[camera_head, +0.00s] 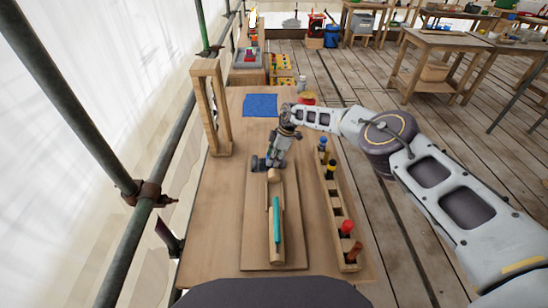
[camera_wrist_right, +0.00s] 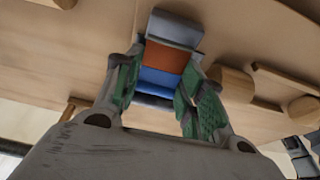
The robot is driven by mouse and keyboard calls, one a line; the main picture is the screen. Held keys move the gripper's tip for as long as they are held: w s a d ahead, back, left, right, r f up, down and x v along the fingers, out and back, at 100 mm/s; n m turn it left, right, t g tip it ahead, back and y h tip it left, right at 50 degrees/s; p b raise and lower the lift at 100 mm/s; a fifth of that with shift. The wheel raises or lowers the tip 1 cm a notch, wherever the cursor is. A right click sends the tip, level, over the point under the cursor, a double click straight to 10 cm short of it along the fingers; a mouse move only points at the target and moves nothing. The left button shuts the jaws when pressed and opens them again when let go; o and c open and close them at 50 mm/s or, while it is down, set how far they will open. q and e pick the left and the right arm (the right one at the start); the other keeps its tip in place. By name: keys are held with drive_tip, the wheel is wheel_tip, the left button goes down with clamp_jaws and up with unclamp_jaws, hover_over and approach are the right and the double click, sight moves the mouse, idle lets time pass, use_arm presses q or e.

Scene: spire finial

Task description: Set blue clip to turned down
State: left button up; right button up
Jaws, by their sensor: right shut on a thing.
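In the right wrist view, a block with a blue band (camera_wrist_right: 160,82), a rust-orange band and a grey end sits between the green-padded fingers of my right gripper (camera_wrist_right: 158,92). The blue band looks like the blue clip. The fingers are shut on it. In the head view, my right gripper (camera_head: 263,162) is low over the far end of a wooden board (camera_head: 290,245), just beyond a round wooden knob (camera_head: 274,175). The blue clip cannot be made out there, and whether it is turned up or down is unclear. My left gripper is out of view.
A pale wooden piece with a teal bar (camera_head: 277,220) lies along the board. A slotted wooden rack (camera_head: 334,200) with coloured pegs stands to the right. An upright wooden frame (camera_head: 213,110) stands at the left. A blue mat (camera_head: 260,105) lies beyond the gripper.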

drive_tip(key=shift+a+f+h+b, duration=0.25)
drive_tip(key=shift+f+h+b, duration=0.05)
drive_tip(key=shift+h+b, duration=0.35)
drive_tip(key=shift+f+h+b, duration=0.1)
drive_tip(key=shift+h+b, duration=0.25)
drive_tip(key=shift+a+f+h+b, duration=0.15)
drive_tip(key=shift+h+b, duration=0.35)
drive_tip(key=shift+b, duration=0.3)
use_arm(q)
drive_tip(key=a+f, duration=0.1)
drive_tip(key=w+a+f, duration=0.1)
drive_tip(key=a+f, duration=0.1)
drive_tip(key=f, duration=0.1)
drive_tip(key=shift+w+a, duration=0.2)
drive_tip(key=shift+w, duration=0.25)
use_arm(e)
drive_tip(key=o, duration=1)
drive_tip(key=shift+c, duration=0.2)
